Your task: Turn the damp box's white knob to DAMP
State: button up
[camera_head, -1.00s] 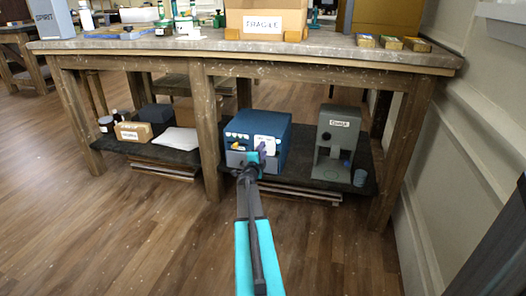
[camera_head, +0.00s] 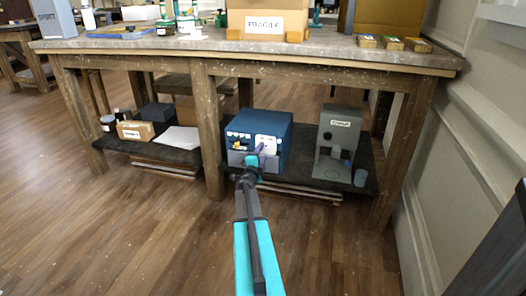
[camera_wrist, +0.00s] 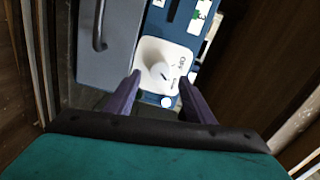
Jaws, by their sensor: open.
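The damp box (camera_head: 278,135) is a blue box on the low shelf, its front facing me. A white plate (camera_head: 266,143) is on the right of its front. In the wrist view, the white knob (camera_wrist: 158,70) sits on the rounded white plate (camera_wrist: 176,50). My gripper (camera_head: 258,154) is in front of the plate. In the wrist view, my gripper (camera_wrist: 161,80) is open, with one dark finger on either side of the knob. I cannot tell whether the fingers touch it.
A wooden table leg (camera_head: 208,130) is on the left. The worktop (camera_head: 330,45) overhangs the shelf. In the wrist view, a grey panel with a handle (camera_wrist: 99,28) is beside the plate.

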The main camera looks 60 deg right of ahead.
jog(key=p+v, duration=0.2)
jog(key=v, duration=0.8)
jog(key=shift+a+p, duration=0.35)
jog(key=shift+p, duration=0.05)
